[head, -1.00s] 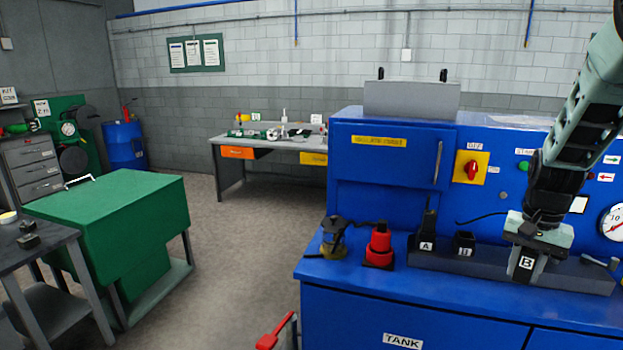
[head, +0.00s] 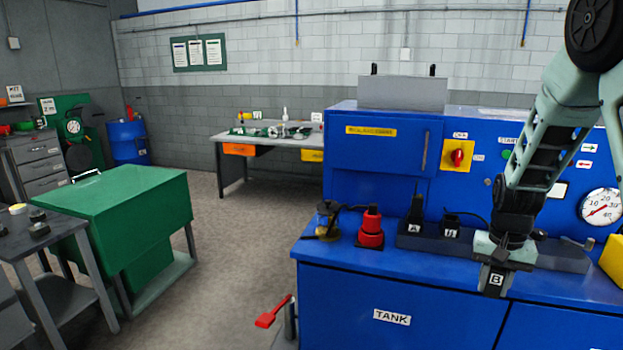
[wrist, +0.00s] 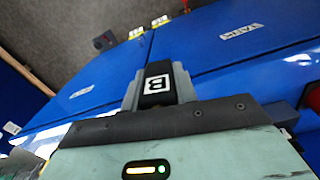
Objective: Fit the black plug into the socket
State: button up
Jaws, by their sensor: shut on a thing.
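My gripper (head: 494,280) is shut on a black block marked B, apparently the black plug (head: 496,279). Its white B label shows between the grey fingers, also in the wrist view (wrist: 157,84). It hangs in front of the dark rail, near the front edge of the blue bench. The rail (head: 560,256) carries a black upright piece marked A (head: 414,228) and a low black box with a white label (head: 451,233). Which of these, if any, is the socket I cannot tell. The plug's lower end is hidden.
A red stepped fitting (head: 371,230) and a yellow-and-black item (head: 328,222) stand left of the rail on the blue bench (head: 400,268). A panel with a red knob (head: 457,156) and a gauge (head: 600,207) rises behind. A yellow box (head: 613,260) is at the right edge.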

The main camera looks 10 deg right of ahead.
jog(key=w+a+f+n+b, duration=0.1)
jog(key=a+f+n+b, duration=0.4)
jog(key=a+f, duration=1.2)
notch_tip(320, 180, down, 4)
jog(key=n, duration=0.3)
jog(key=shift+w+a+f, duration=0.2)
jog(key=shift+w+a, duration=0.05)
jog(key=shift+a, duration=0.15)
